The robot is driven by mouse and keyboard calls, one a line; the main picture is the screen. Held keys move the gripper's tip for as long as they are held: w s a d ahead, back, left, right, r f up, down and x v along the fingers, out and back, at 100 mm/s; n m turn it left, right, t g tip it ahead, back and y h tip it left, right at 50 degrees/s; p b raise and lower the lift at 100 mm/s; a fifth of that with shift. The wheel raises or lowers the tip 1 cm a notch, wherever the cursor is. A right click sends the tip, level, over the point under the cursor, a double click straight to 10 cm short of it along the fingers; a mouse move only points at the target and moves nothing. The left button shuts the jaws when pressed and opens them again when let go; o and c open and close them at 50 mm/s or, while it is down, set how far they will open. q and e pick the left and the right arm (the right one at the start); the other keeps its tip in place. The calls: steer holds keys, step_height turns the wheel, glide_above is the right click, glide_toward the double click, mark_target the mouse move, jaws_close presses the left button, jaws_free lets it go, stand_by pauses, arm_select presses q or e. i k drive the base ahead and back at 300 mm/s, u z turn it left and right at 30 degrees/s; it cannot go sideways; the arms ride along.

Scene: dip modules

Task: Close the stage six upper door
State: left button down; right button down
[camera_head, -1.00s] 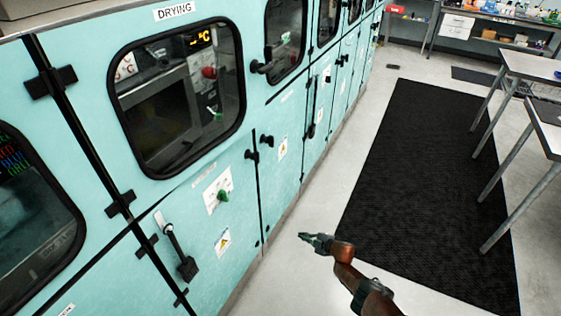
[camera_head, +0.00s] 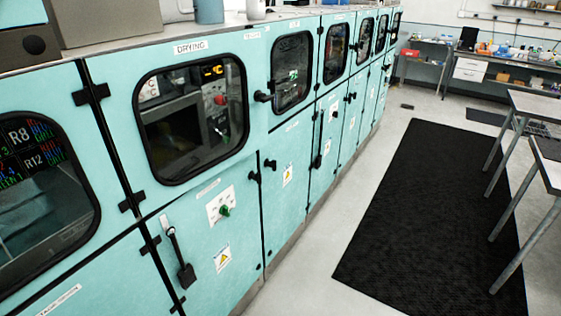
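A long teal cabinet row runs from the left foreground to the back. Its upper doors have dark windows: the one under the DRYING label (camera_head: 185,125) is nearest whole, then a second (camera_head: 291,75), a third (camera_head: 337,52), a fourth (camera_head: 366,40) and narrower ones beyond (camera_head: 381,34). These upper doors look flush with the front, but the far ones are too small to be sure. No stage number is readable, so I cannot tell which is the stage six upper door. Neither gripper is in view.
A black floor mat (camera_head: 420,210) lies along the cabinets, with clear pale floor between. Grey tables (camera_head: 545,110) stand at the right. A bench with bottles and boxes (camera_head: 500,62) is at the back. Lower doors carry black handles (camera_head: 180,260).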

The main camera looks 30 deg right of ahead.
mark_target(193, 117)
steer(key=z, duration=0.9)
steer(key=i, duration=1.1)
steer(key=u, duration=0.45)
